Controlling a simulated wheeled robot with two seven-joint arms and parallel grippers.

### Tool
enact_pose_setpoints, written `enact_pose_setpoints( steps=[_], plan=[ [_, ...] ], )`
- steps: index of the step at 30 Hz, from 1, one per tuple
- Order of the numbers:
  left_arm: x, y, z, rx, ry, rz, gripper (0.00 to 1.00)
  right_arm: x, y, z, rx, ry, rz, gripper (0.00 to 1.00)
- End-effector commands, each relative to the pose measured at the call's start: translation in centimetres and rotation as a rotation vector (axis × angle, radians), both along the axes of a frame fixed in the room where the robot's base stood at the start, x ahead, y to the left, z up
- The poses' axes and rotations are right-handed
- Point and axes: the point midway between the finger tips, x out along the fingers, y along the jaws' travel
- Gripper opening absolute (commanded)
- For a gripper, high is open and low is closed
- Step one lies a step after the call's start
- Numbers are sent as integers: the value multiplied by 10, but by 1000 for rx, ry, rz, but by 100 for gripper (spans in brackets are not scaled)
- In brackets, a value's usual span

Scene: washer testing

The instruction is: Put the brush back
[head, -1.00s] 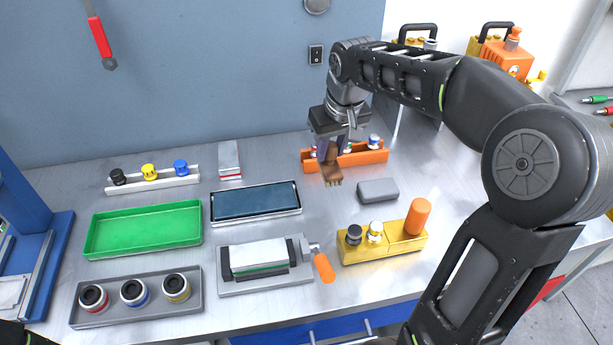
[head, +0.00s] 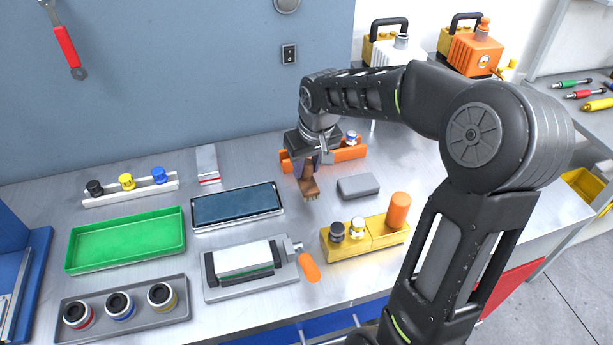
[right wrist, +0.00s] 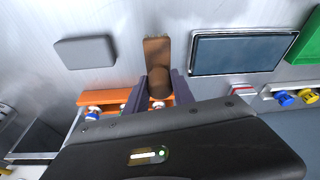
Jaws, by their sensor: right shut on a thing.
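The brown brush (head: 309,187) is upright with its bristles down, between the blue-topped tray and the grey block. My right gripper (head: 312,160) is shut on its upper part. In the right wrist view the brush (right wrist: 157,55) shows between the two fingers (right wrist: 158,88). The bristles are close to the bench top; I cannot tell whether they touch it. An orange holder (head: 345,152) stands just behind the gripper and is partly hidden by it. My left gripper is not in view.
A grey block (head: 358,186) lies right of the brush. A blue-topped tray (head: 238,206) is to its left. In front are a vise (head: 250,265) with an orange handle and a yellow block (head: 370,238) with fittings. A green tray (head: 126,240) is farther left.

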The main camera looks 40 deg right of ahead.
Motion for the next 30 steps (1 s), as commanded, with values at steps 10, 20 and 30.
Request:
enact_pose_setpoints(
  steps=[10,20,30],
  plan=[
    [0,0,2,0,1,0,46,-1,0,-13,2,2,-1,0],
    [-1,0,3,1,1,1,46,0,0,-37,0,-1,0,0],
    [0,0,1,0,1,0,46,0,0,-39,0,0,0,37]
  ],
)
